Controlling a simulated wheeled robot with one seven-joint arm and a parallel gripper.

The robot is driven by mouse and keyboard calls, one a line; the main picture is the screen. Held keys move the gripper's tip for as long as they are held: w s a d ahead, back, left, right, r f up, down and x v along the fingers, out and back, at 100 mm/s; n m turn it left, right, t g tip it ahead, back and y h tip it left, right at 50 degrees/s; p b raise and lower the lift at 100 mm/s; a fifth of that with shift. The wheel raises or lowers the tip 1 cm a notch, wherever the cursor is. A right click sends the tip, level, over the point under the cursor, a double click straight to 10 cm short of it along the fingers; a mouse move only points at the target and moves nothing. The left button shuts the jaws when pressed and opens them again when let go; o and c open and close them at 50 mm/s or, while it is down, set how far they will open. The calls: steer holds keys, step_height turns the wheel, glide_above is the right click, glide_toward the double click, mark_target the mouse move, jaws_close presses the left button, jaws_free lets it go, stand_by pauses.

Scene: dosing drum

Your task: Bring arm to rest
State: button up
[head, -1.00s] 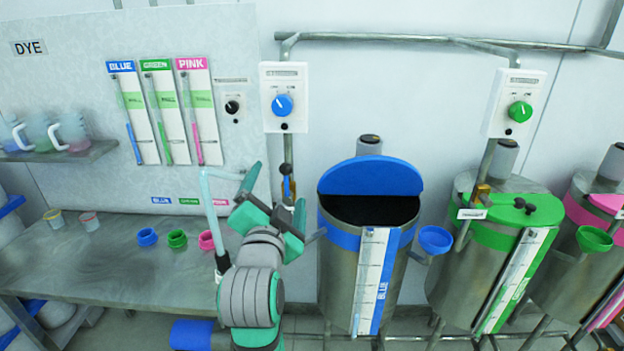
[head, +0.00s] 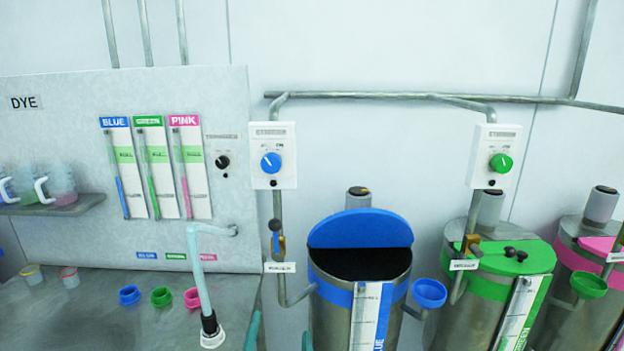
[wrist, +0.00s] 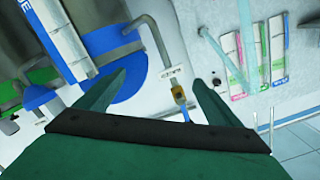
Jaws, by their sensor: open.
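My gripper (wrist: 158,92) is open and empty in the wrist view, its two teal fingers spread apart. In the head view only the teal fingertips of my gripper (head: 280,336) show at the bottom edge, in front of the pipe left of the blue drum (head: 330,306). The rest of the arm is out of that frame. The wrist view shows a yellow-bodied valve (wrist: 179,93) beyond the gap between the fingers. The fingers do not appear to touch anything.
The blue drum's lid (head: 360,229) stands raised; the green drum's lid (head: 505,257) is down. A steel bench (head: 75,310) with a spout (head: 204,290) and blue, green and pink rings (head: 161,297) is at left. Blue (head: 271,163) and green (head: 501,163) dials are on the wall.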

steer(key=s+d+f+n+g, duration=0.1)
steer(key=s+d+f+n, duration=0.25)
steer(key=s+f, duration=1.45)
steer(key=s+d+f+n, duration=0.1)
steer(key=s, duration=1)
steer(key=s+d+f+n, duration=0.1)
steer(key=s+d, duration=0.1)
steer(key=s, duration=0.9)
steer(key=shift+s+f+g+h, duration=0.15)
steer(key=shift+s+g+h, duration=0.15)
steer(key=shift+g, duration=0.1)
